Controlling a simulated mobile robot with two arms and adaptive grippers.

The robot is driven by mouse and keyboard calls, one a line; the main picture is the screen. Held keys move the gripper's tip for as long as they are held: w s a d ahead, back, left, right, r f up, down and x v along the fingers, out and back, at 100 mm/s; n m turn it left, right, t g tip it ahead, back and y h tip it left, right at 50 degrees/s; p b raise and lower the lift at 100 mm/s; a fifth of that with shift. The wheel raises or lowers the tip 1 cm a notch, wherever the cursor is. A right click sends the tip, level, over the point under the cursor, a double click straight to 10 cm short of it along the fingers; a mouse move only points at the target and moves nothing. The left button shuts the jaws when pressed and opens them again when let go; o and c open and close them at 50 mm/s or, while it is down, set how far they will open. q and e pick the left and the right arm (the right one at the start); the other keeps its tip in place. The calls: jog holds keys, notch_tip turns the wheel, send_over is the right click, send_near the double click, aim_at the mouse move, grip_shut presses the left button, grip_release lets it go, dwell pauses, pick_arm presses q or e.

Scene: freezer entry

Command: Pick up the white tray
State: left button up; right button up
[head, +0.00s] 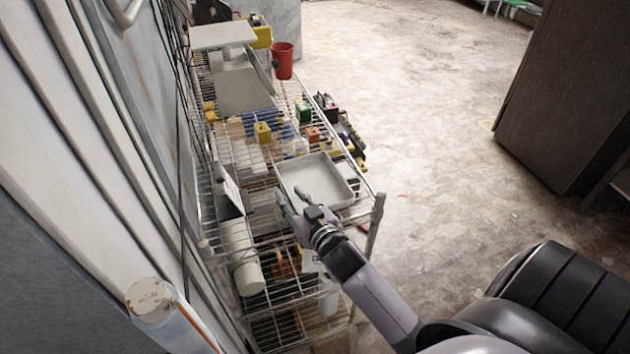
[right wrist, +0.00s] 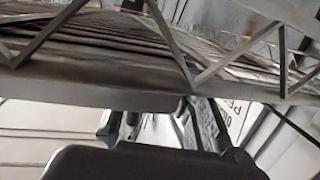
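The white tray (head: 322,180) is a shallow, empty, square tray on the near end of the wire rack's top shelf in the head view. My right gripper (head: 291,201) is at the tray's near left side, with its fingers pointing up and left in the picture. In the right wrist view its two fingers (right wrist: 160,122) stand apart, so it is open. A grey band and the rack's zigzag wire edge cross in front of the fingers there. I cannot tell whether a finger touches the tray. My left gripper is not in view.
The wire rack (head: 372,212) stands along the left wall. Its top shelf also holds a yellow block (head: 263,132), a green block (head: 304,113), an orange block (head: 313,135) and a red cup (head: 283,62). A white container (head: 244,262) sits lower. Open floor lies right.

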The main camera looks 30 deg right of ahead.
jog(key=shift+w+f, duration=0.15)
jog(key=shift+w, duration=0.7)
jog(key=shift+s, duration=0.1)
jog(key=shift+c, duration=0.2)
grip_shut()
